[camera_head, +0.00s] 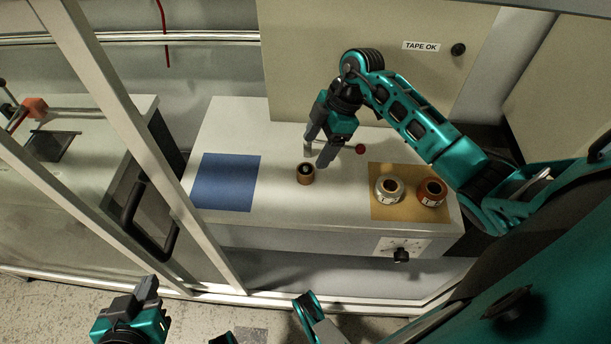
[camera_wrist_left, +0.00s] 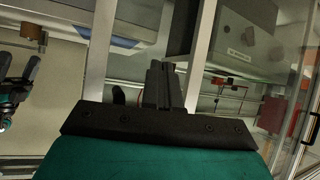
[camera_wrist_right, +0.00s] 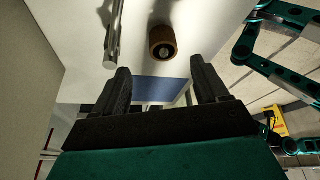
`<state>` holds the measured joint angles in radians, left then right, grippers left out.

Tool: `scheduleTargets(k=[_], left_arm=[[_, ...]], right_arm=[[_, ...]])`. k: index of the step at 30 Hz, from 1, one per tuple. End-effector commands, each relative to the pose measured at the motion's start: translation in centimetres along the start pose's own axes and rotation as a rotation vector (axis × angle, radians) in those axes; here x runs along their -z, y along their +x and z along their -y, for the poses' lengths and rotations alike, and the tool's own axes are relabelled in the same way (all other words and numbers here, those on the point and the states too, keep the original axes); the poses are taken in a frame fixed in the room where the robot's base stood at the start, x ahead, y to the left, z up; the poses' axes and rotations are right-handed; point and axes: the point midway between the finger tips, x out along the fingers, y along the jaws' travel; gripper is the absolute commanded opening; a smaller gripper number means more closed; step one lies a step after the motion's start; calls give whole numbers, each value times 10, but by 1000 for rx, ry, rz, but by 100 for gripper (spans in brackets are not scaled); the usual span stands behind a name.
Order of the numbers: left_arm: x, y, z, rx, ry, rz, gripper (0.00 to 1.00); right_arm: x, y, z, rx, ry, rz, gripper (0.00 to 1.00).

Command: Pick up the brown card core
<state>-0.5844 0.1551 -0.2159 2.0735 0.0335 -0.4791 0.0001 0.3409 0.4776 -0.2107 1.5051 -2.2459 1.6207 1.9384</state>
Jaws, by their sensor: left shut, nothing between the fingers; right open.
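The brown card core (camera_head: 306,174) is a short hollow cylinder standing on the pale bench, between the blue mat and the tan mat. My right gripper (camera_head: 317,151) is open and empty, just above and behind the core, pointing down at the bench. In the right wrist view the core (camera_wrist_right: 163,42) lies beyond the open fingers (camera_wrist_right: 162,85), apart from them. My left gripper (camera_head: 148,287) is low at the front left, outside the bench, shut and empty; its closed fingers show in the left wrist view (camera_wrist_left: 163,85). The core also shows there (camera_wrist_left: 33,33).
The blue mat (camera_head: 226,182) is bare. The tan mat (camera_head: 405,209) bears a white roll (camera_head: 389,189) and a red-brown roll (camera_head: 431,191). A framed door with a black handle (camera_head: 133,213) stands at left.

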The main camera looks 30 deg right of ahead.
Motion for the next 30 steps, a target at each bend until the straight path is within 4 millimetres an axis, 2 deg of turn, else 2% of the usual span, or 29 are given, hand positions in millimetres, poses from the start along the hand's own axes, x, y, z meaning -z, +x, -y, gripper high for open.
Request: scheduleTargets(k=[1,3,11,19,27,30], left_arm=[[-6,3,0,0,0,2,0],[-9,5,0,0,-1,4,0],[-17,7,-1,-1,-3,12,0],[-29,15,-5,-11,-16,26,0],[-17,14,-8,-16,-18,6,0],[-16,14,-7,-16,-17,5,0]], right_arm=[[-1,12,1,2,0,-2,73],[0,20,0,1,0,-2,73],[1,36,2,0,-2,-3,73],[1,76,6,0,0,-4,73],[2,78,6,-2,-2,-2,73],[2,78,6,-2,-2,-2,65]])
